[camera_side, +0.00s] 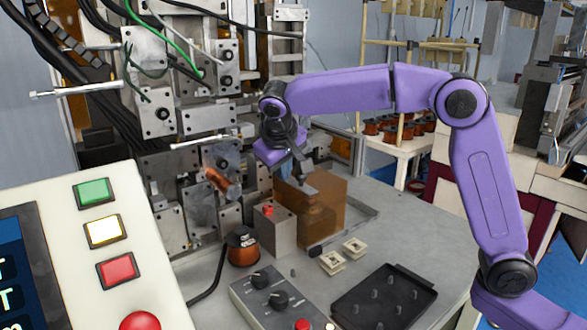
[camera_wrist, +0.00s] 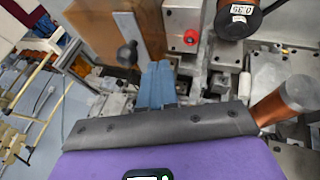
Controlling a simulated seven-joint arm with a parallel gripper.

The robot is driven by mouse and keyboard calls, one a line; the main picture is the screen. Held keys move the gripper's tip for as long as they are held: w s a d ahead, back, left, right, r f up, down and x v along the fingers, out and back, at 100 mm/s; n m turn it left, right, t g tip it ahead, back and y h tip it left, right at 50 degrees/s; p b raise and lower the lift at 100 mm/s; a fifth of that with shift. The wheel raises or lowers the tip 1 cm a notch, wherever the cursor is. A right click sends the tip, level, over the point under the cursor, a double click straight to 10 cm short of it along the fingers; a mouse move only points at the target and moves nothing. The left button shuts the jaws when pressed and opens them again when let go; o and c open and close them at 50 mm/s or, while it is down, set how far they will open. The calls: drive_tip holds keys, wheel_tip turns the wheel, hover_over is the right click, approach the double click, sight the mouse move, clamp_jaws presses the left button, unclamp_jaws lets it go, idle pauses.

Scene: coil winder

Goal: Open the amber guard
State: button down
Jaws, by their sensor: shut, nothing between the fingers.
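The amber guard (camera_side: 325,208) is a see-through brown box shape on the bench beside the winder in the side view. Its brown panel also shows at the top left of the wrist view (camera_wrist: 92,28), with a grey strip and a dark round knob (camera_wrist: 127,53) near it. I cannot tell how far the guard is open. My gripper (camera_side: 309,189) is at the upper left part of the guard in the side view. Its blue-grey fingers (camera_wrist: 157,72) are shut and empty, just right of the knob in the wrist view. Contact with the guard cannot be told.
A grey box with a red button (camera_side: 268,210) stands left of the guard, with a copper spool (camera_side: 243,246) beside it. The winder's metal blocks (camera_side: 205,205) rise behind.

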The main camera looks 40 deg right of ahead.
drive_tip(key=d, duration=0.1)
drive_tip(key=d+f, duration=0.1)
drive_tip(key=d, duration=0.1)
drive_tip(key=shift+w+d, duration=0.1)
drive_tip(key=shift+w, duration=0.1)
hover_over(329, 180)
idle(0.5)
